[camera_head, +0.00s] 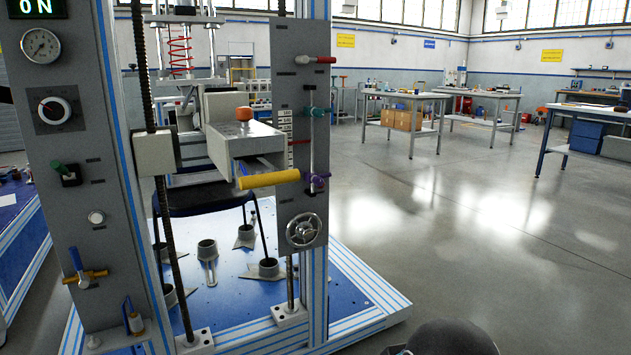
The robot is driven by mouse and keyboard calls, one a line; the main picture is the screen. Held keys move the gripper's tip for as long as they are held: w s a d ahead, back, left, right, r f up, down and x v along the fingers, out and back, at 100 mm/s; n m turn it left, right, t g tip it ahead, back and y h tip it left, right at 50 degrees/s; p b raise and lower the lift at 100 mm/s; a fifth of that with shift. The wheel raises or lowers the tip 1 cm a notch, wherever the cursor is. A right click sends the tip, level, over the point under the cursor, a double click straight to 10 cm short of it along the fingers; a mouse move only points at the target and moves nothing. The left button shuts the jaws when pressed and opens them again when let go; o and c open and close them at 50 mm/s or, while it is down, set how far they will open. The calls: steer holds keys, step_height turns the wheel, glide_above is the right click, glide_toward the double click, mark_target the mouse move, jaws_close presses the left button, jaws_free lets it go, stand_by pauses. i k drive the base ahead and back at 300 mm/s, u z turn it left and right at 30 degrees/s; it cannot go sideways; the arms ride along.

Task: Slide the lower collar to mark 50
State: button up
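The lower collar (317,182) is purple and sits near the bottom of a thin vertical rod (312,150) on the right grey panel (288,205). A teal upper collar (316,111) sits near the top of the same rod, well apart from the lower one. Small pale labels (285,124) run down the panel's left edge beside the rod, with a thin red mark (299,142) between the two collars. The numbers are too small to read, so I cannot tell which is 50. My gripper is not in view.
A red-handled lever (315,60) is above the collars and a handwheel (303,230) below. A yellow handle (268,179) juts out just left of the lower collar. The blue base (345,290) extends below. Open floor (480,230) lies to the right, with workbenches behind.

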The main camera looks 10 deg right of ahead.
mark_target(306, 175)
steer(key=k, duration=1.1)
steer(key=z, duration=0.85)
steer(key=i, duration=2)
steer(key=u, duration=0.9)
